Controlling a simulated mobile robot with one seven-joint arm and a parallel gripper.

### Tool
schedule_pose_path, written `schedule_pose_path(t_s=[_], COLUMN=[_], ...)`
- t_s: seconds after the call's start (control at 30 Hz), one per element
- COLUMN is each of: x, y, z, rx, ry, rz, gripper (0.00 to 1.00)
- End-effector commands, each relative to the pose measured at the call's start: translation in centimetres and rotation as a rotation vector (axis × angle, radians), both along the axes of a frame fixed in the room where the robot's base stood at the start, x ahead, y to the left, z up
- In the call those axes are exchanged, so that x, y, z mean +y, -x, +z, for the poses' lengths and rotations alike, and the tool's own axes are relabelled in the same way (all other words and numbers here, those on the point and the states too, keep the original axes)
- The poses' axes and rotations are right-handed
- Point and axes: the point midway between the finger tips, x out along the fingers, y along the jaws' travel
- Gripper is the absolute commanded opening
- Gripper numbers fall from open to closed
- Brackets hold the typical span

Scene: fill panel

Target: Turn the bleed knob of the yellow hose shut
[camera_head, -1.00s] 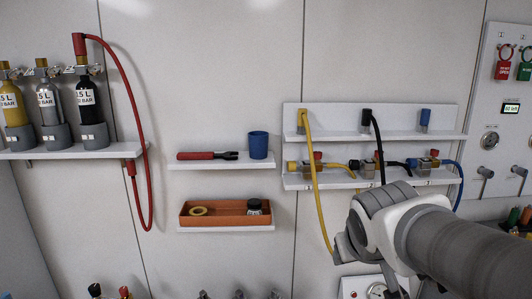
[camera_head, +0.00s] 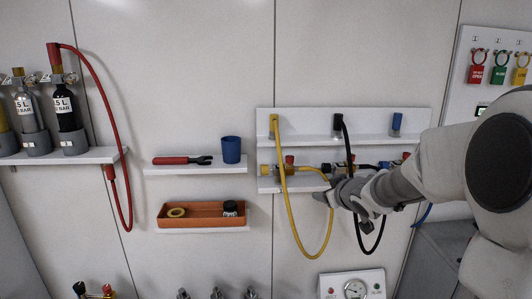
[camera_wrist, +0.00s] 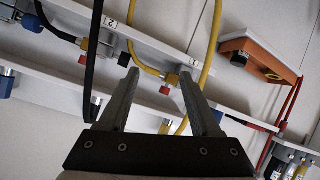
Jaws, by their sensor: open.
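The yellow hose (camera_head: 290,212) hangs in a loop from the upper rail, and its other end meets a brass fitting on the lower shelf. Its red bleed knob (camera_head: 289,160) sits on that fitting. My gripper (camera_head: 322,196) is in front of the shelf, to the right of and below the knob, partly hidden by my wrist. In the wrist view, where the scene is turned over, my gripper (camera_wrist: 159,74) is open and empty. The yellow hose's fitting and red knob (camera_wrist: 165,91) show between the two fingers, beyond the tips, apparently without contact.
The black hose (camera_head: 367,238) hangs in a loop close under my gripper. Its own red knob (camera_wrist: 83,60) lies left of the fingers in the wrist view. The blue hose's plug (camera_head: 396,123) is farther right. An orange tray (camera_head: 200,224) stands left, with bare wall between.

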Motion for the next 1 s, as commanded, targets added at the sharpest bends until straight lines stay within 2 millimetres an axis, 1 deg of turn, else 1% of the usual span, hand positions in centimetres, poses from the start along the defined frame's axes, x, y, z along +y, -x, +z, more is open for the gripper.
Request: schedule_pose_path(t_s=[0.03, 0.1, 0.2, 0.27, 0.37, 0.5, 0.67, 0.77, 0.83, 1.0], x=[-0.5, -0.7, -1.0, -1.2, -1.8, -2.6, -3.0, -2.8, -2.3, -0.5], y=[-1.1, -2.5, -3.9, -4.4, -4.7, -4.5, -4.2, -4.6, -5.2, -7.9], z=[0.0, -0.1, 0.0, 0.1, 0.5, 1.2, 1.6, 1.7, 1.6, 1.8], rx=[-0.019, -0.059, -0.119, -0.158, -0.219, -0.29, -0.331, -0.337, -0.336, -0.336], ry=[-0.033, -0.083, -0.166, -0.222, -0.311, -0.406, -0.458, -0.464, -0.465, -0.464], rz=[0.031, 0.088, 0.169, 0.216, 0.287, 0.363, 0.405, 0.413, 0.413, 0.415], gripper=[0.65, 0.65, 0.65, 0.65, 0.65, 0.65, 0.65, 0.65, 0.65, 0.65])
